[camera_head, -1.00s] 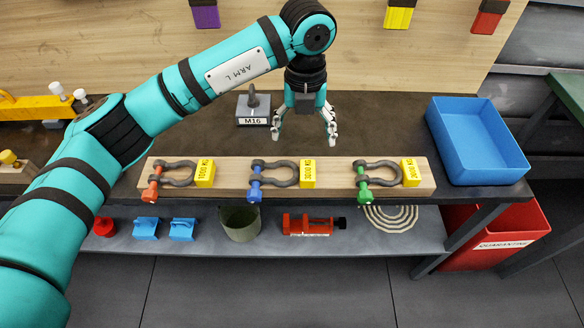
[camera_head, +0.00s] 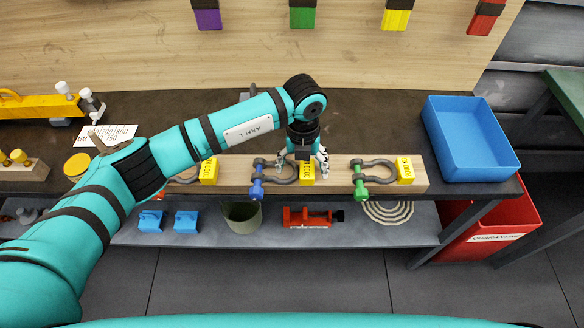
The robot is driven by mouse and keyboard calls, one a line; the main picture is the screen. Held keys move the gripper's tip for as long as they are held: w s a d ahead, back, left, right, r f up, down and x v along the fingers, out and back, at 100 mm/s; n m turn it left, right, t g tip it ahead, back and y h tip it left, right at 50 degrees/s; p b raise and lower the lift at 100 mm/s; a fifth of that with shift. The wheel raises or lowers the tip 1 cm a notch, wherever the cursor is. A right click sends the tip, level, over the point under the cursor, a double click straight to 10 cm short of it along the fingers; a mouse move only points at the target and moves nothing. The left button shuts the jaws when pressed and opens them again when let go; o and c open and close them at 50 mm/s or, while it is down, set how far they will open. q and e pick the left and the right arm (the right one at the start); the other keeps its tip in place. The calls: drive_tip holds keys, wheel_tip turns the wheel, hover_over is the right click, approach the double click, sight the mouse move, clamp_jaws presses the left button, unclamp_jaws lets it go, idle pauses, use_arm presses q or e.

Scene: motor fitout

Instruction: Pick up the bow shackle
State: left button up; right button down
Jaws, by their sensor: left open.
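Three grey bow shackles lie in a row on a wooden board (camera_head: 235,178) on the bench. The middle shackle (camera_head: 257,187) has a blue pin and a yellow tag (camera_head: 307,176) at its bow end. The right shackle (camera_head: 360,188) has a green pin and a yellow tag (camera_head: 404,170). The left shackle (camera_head: 184,180) is partly hidden behind my left arm; its yellow tag (camera_head: 209,171) shows. My left gripper (camera_head: 302,170) points down over the middle shackle's bow end, fingers apart around its tag. I cannot tell whether it touches. My right gripper is out of view.
A blue bin (camera_head: 472,176) stands at the bench's right end. A red bin (camera_head: 490,256) is below it. The lower shelf holds blue blocks (camera_head: 150,221), a pot (camera_head: 241,215), a red vise-like tool (camera_head: 309,217) and coiled rope (camera_head: 388,212). The bench behind the board's right half is clear.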

use_arm(q)
drive_tip(key=c, duration=1.6)
drive_tip(key=shift+w+r, duration=0.1)
drive_tip(key=shift+r, duration=0.1)
drive_tip(key=shift+r+b, duration=0.45)
drive_tip(key=shift+r, duration=0.15)
drive_tip(key=shift+s+r+b, duration=0.25)
drive_tip(key=shift+r+b, duration=0.35)
drive_tip(key=shift+r, duration=0.35)
drive_tip(key=shift+s+a+r+b, duration=0.2)
drive_tip(key=shift+s+b, duration=0.45)
drive_tip(key=shift+s, duration=1.95)
drive_tip(key=shift+s+a+r+b, duration=0.1)
drive_tip(key=shift+s+r+b, duration=0.4)
drive_tip(key=shift+s, duration=2.15)
drive_tip(key=shift+s+a+r+b, duration=0.1)
drive_tip(key=shift+s+b, duration=0.7)
drive_tip(key=shift+s, duration=1.8)
drive_tip(key=shift+w, duration=0.2)
